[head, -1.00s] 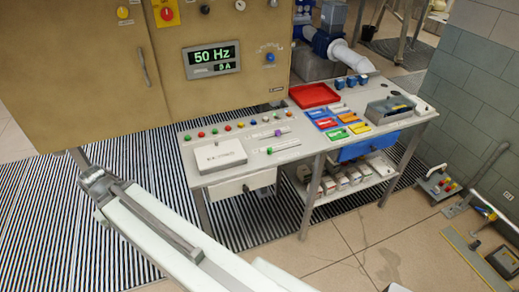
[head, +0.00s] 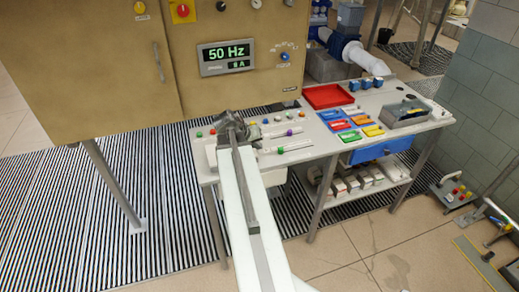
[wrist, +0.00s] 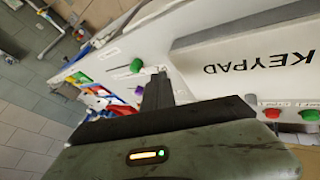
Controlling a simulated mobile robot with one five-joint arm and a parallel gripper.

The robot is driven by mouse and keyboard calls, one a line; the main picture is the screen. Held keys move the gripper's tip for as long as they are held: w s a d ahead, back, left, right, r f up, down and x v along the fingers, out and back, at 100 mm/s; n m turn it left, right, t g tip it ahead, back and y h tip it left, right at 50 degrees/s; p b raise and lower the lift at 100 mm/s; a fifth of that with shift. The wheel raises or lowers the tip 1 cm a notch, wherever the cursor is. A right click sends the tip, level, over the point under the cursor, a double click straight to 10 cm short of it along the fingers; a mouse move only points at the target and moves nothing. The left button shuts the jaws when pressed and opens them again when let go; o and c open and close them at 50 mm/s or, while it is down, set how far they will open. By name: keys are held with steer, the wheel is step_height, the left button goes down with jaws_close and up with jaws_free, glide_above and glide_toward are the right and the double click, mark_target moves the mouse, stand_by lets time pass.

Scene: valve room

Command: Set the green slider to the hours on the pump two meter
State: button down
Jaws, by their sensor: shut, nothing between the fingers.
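The green slider (head: 280,150) sits on a pale track on the desk top, just right of my arm's end in the head view. In the wrist view a green knob (wrist: 136,66) stands just beyond the finger, apart from it. A second slider with a purple knob (head: 289,132) lies behind it. My gripper (head: 248,132) is over the desk left of the sliders; its fingers (wrist: 157,90) are shut and empty. The cabinet display (head: 227,57) reads 50 Hz, with a smaller figure in A below. I cannot make out a pump two meter or the slider scale.
The keypad box (wrist: 250,50) lies beside my gripper, mostly hidden by my arm in the head view. Coloured buttons (wrist: 309,115) are close by. A red tray (head: 328,96), coloured small trays (head: 350,136) and a grey bin (head: 405,112) occupy the desk's right.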

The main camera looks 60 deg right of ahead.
mark_target(281, 150)
steer(key=b+x, duration=0.4)
steer(key=x, duration=0.3)
steer(key=shift+w+a+f, duration=0.1)
steer(key=shift+w+a, duration=0.05)
steer(key=shift+a, duration=0.1)
steer(key=s+d, duration=0.3)
steer(key=shift+r, duration=0.35)
steer(key=shift+w+a, duration=0.1)
